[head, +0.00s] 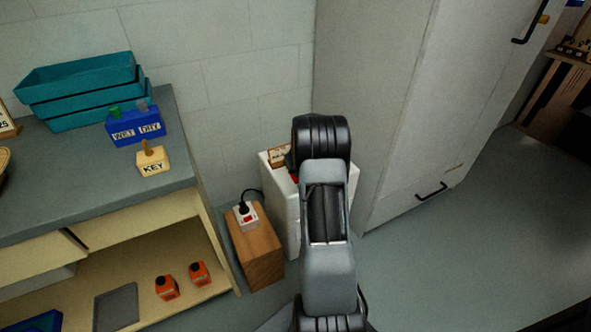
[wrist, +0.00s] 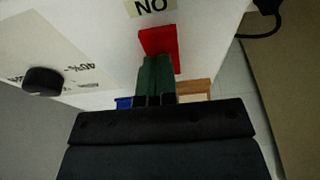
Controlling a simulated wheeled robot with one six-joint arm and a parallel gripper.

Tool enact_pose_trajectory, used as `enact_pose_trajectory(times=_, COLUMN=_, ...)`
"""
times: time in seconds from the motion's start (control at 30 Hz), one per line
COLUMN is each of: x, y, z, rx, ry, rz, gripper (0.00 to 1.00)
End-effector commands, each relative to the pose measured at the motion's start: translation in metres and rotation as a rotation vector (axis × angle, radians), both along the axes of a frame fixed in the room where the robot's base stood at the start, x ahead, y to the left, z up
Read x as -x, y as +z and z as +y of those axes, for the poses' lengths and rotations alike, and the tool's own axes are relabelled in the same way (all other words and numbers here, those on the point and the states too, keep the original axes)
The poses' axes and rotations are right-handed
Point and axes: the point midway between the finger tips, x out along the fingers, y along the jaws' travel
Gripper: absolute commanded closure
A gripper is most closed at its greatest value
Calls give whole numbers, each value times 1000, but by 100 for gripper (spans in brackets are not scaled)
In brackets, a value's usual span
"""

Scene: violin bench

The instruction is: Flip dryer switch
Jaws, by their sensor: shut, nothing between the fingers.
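The dryer is a white box (head: 282,222) standing against the wall, partly hidden behind my arm in the head view. In the wrist view its white face (wrist: 100,25) fills the upper part. A red switch (wrist: 159,40) sits on this face, with an upside-down ON label (wrist: 151,6) at the top edge of the picture. My gripper (wrist: 156,60) is shut and empty, its green fingertips overlapping the lower part of the red switch. I cannot tell whether they touch it. In the head view the gripper is hidden by my arm.
A dark knob (wrist: 43,80) is on a percent-marked panel. A wooden block (head: 257,250) with a plugged-in socket (head: 246,216) stands left of the dryer. The bench (head: 60,200) is further left, a tall grey cabinet (head: 385,110) right. The floor (head: 470,250) at right is clear.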

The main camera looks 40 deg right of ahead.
Motion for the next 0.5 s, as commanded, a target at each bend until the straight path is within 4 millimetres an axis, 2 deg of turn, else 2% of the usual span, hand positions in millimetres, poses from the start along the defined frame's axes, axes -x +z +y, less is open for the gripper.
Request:
enact_pose_trajectory(times=0.37, x=1, y=3, z=1, rx=1, ry=2, rz=-2, gripper=100)
enact_pose_trajectory(times=0.5, x=1, y=17, z=1, rx=2, ry=2, rz=-3, gripper=100)
